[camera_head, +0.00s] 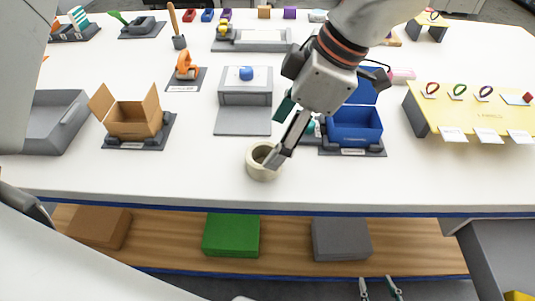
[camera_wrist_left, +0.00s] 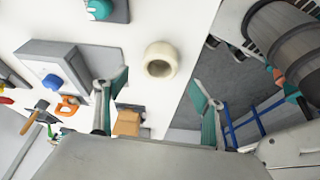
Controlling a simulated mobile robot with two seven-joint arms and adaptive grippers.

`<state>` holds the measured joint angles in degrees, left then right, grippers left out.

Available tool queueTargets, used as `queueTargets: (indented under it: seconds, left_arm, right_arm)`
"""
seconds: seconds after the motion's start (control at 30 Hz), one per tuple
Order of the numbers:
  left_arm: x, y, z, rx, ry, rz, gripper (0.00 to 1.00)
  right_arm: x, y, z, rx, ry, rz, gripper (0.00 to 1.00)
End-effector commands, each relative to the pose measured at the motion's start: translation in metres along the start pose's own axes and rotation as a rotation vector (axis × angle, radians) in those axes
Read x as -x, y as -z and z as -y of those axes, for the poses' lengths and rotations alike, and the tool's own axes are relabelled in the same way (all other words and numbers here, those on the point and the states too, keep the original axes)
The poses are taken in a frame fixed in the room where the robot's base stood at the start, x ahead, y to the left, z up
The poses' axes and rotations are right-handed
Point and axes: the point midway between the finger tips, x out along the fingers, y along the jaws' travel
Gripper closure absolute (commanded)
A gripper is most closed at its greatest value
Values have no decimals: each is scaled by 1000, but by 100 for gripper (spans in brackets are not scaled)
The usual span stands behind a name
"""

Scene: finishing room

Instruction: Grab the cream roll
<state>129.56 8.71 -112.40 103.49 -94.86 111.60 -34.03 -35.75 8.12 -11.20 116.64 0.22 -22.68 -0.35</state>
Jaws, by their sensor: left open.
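The cream roll (camera_head: 259,163) is a short hollow ring near the front edge of the white table. In the left wrist view, the cream roll (camera_wrist_left: 160,60) shows whole, ahead of the fingertips. My left gripper (camera_head: 277,138) is open and empty, pointing down at the roll; one finger overlaps the roll's right side in the head view. I cannot tell whether it touches. The left wrist view shows my left gripper (camera_wrist_left: 160,80) with its fingers wide apart. My right gripper (camera_head: 379,288) is at the bottom edge of the head view, its two fingertips apart, with nothing seen between them.
A grey block with a blue knob (camera_head: 246,74) stands behind the roll. An open cardboard box (camera_head: 132,120) is to the left, and a blue bin (camera_head: 354,126) is to the right. A yellow board (camera_head: 470,108) stands further right. A shelf (camera_head: 180,238) with blocks runs below the table.

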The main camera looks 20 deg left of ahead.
Motion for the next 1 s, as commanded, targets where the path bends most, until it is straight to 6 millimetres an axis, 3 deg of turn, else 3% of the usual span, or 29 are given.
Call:
queueTargets:
  seconds: [0.33, 0.6, 0.87, 1.0]
  left_arm:
    - [-33, -1, 0, -4, 5, 1, 32]
    - [-70, -1, -2, -4, 7, 0, 32]
    - [-72, -1, -2, -3, 3, 2, 32]
    - [-72, -1, -2, -3, 3, 2, 68]
  right_arm:
    - [-2, -10, 2, 3, 2, 14, 60]
    - [-4, -16, 3, 8, 2, 22, 60]
    - [-4, -12, 1, 10, -1, 15, 60]
    - [-4, -11, 0, 9, -2, 14, 60]
